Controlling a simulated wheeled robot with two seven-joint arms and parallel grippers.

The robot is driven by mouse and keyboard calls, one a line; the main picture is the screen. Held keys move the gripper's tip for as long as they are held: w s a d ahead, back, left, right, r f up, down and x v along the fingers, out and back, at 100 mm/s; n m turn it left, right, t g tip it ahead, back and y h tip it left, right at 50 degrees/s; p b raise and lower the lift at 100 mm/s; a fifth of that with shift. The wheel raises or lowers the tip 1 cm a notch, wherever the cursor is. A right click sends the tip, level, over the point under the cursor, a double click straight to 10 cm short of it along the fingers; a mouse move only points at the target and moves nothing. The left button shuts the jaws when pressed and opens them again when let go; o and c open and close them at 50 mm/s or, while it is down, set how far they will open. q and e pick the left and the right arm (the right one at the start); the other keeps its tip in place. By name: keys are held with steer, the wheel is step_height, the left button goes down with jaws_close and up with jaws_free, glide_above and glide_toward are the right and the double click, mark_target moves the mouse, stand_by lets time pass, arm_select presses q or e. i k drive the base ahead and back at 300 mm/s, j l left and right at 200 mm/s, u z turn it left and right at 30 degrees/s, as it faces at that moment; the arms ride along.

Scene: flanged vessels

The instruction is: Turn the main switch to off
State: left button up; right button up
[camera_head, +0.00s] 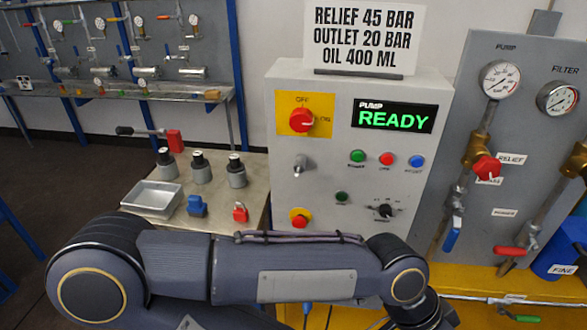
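The main switch (302,120) is a red rotary knob on a yellow plate (287,101) at the upper left of the grey control cabinet (343,82). The plate reads OFF above the knob and ON to its right. The knob's pale mark appears to point right, toward ON. The pump display (394,117) shows READY in green. My arm comes in from the left and crosses low in front of the cabinet, below the switch and apart from it. Neither gripper shows in this view.
A red and yellow button (299,217) and a black selector (385,210) sit lower on the cabinet. A side table holds a metal tray (152,199), a red padlock (240,211) and several dark-topped cylinders. Gauges and pipes stand at right. The space before the switch is clear.

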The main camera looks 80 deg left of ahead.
mark_target(302, 119)
steer(key=u, duration=2.35)
